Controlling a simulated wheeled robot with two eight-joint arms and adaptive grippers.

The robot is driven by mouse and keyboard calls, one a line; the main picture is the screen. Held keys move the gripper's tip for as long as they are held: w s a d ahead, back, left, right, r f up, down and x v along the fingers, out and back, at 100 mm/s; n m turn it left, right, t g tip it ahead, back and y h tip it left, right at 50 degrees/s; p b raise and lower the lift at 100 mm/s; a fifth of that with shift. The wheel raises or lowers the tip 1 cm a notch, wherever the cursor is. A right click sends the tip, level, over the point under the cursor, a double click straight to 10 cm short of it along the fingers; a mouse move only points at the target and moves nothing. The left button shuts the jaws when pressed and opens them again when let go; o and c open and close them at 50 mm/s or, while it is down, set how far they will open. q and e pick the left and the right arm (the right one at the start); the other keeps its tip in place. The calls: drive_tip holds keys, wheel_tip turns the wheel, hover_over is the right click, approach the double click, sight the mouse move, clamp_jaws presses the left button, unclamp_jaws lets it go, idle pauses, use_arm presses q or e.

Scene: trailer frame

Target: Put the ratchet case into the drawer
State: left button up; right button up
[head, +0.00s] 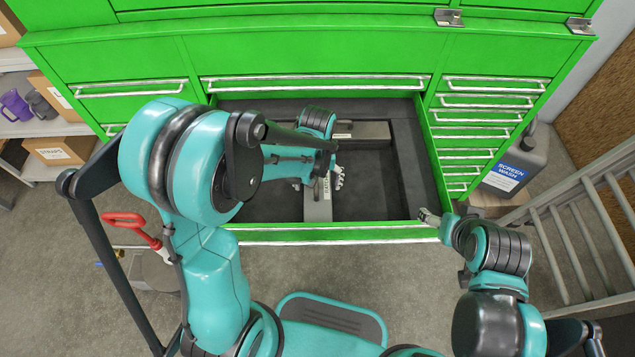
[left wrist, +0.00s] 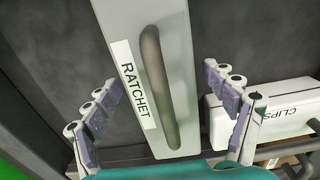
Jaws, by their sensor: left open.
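The ratchet case (head: 318,210) is a grey box lying inside the open green drawer (head: 330,233). In the left wrist view the ratchet case (left wrist: 186,85) shows its "RATCHET" label and dark handle. My left gripper (head: 319,181) is over the case in the drawer. Its fingers (left wrist: 166,112) are spread on either side of the case, with gaps between them and its sides. My left arm hides part of the case in the head view. My right gripper (head: 430,217) is at the drawer's front right corner; its jaws are too small to read.
A second grey case (head: 370,131) lies at the drawer's back; the left wrist view shows a case labelled "CLIPS" (left wrist: 285,112). The drawer's right side has bare floor. A screen wash jug (head: 515,165) and a ladder (head: 585,215) stand at the right.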

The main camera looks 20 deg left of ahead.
use_arm(q)
wheel_tip(320, 180, up, 11)
drive_tip(key=p, duration=0.4)
drive_tip(key=shift+r+p, duration=0.2)
drive_tip(key=shift+p, duration=0.1)
drive_tip(key=shift+s+r, duration=0.1)
drive_tip(key=shift+r, duration=0.5)
drive_tip(key=s+a+r+m+t, duration=0.3)
drive_tip(key=s+r+t, duration=0.4)
drive_tip(key=s, duration=0.3)
drive_tip(key=shift+a+r, duration=0.15)
drive_tip(key=shift+a, duration=0.7)
